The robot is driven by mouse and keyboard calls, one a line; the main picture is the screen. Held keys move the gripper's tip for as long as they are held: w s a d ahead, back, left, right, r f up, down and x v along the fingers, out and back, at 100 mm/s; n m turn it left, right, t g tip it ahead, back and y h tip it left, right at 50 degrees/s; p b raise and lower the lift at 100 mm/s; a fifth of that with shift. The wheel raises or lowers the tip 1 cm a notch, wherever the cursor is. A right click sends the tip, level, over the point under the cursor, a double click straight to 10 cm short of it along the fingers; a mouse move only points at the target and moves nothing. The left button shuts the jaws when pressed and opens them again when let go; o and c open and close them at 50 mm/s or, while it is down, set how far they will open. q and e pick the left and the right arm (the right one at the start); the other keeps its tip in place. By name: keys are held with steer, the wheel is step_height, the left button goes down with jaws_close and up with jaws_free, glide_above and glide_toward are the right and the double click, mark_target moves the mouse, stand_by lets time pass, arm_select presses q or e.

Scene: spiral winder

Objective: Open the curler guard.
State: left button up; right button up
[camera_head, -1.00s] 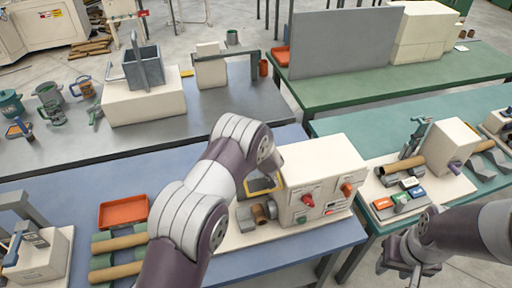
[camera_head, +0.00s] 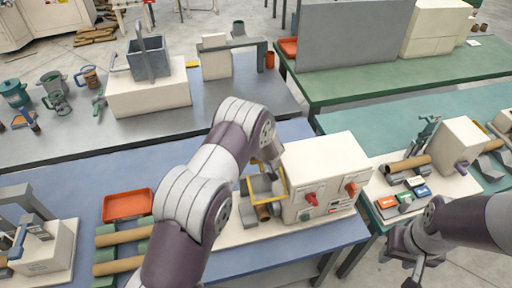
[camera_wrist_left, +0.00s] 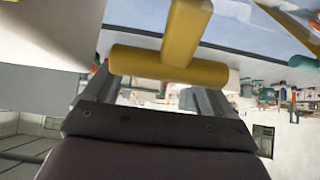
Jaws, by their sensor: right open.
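The curler guard, a yellow-edged frame (camera_head: 284,187), is on the left side of the cream curler machine (camera_head: 325,165), above a brown roller (camera_head: 263,212). My left gripper (camera_head: 270,157) is at the guard's upper part, mostly hidden by my own wrist. In the left wrist view, a yellow T-shaped bar (camera_wrist_left: 168,66) crosses in front of the left gripper's fingers (camera_wrist_left: 150,97), which stand apart; whether they touch it I cannot tell. My right gripper (camera_head: 413,264) is open and empty beyond the right end of the blue bench.
Red knobs (camera_head: 311,199) are on the machine's front. An orange tray (camera_head: 127,205) and brown tubes (camera_head: 118,237) lie to the left on the blue bench (camera_head: 85,190).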

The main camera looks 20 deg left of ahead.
arm_select(q)
steer(key=b+v, duration=0.2)
steer(key=v, duration=1)
steer(key=shift+s+d+r, duration=0.1)
steer(key=shift+s+r, duration=0.1)
steer(key=shift+s, duration=0.05)
